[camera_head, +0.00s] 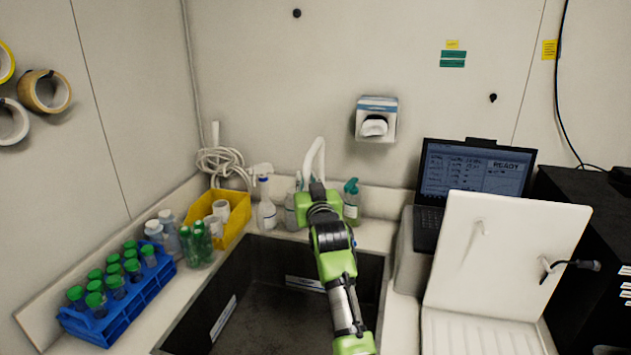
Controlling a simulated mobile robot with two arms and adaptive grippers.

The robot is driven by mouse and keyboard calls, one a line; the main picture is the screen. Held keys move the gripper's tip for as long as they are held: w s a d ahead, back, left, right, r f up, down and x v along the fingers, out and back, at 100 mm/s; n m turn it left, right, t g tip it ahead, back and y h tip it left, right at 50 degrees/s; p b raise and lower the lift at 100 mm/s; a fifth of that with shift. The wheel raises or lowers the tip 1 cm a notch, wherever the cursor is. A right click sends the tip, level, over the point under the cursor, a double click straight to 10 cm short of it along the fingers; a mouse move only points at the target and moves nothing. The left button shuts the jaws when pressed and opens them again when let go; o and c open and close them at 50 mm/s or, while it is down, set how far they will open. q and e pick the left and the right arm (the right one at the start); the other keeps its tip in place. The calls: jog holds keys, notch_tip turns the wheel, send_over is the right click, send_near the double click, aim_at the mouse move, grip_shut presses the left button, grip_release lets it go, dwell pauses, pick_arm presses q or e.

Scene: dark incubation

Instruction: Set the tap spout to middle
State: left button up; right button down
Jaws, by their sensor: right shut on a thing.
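The white tap spout (313,155) rises behind the back edge of the dark sink (270,265). Its curved top shows, and its lower part is hidden behind my right gripper. My right gripper (317,188) reaches up over the sink from the lower right, on a green and black arm. It is shut on the spout. Its fingertips are mostly hidden by its own wrist, so the exact grip point does not show. My left gripper is not in view.
Spray bottles (265,208) stand left of the tap and a teal-topped bottle (351,200) stands close on its right. A yellow bin (236,222) and a blue tube rack (125,305) sit left of the sink. A laptop (470,180) is at right.

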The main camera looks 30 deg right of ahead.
jog(key=shift+w+a+f, duration=0.3)
jog(key=shift+a, duration=0.1)
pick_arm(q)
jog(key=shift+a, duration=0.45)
pick_arm(e)
jog(key=shift+w+a, duration=0.1)
jog(key=shift+a, duration=0.05)
jog(key=shift+f, duration=0.1)
jog(key=c, duration=2)
grip_release()
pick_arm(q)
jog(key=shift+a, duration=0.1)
pick_arm(e)
jog(key=shift+o, duration=0.2)
jog(key=shift+w, duration=0.1)
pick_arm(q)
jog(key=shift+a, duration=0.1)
pick_arm(e)
jog(key=shift+r, duration=0.2)
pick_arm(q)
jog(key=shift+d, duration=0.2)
pick_arm(e)
jog(key=v, duration=1.2)
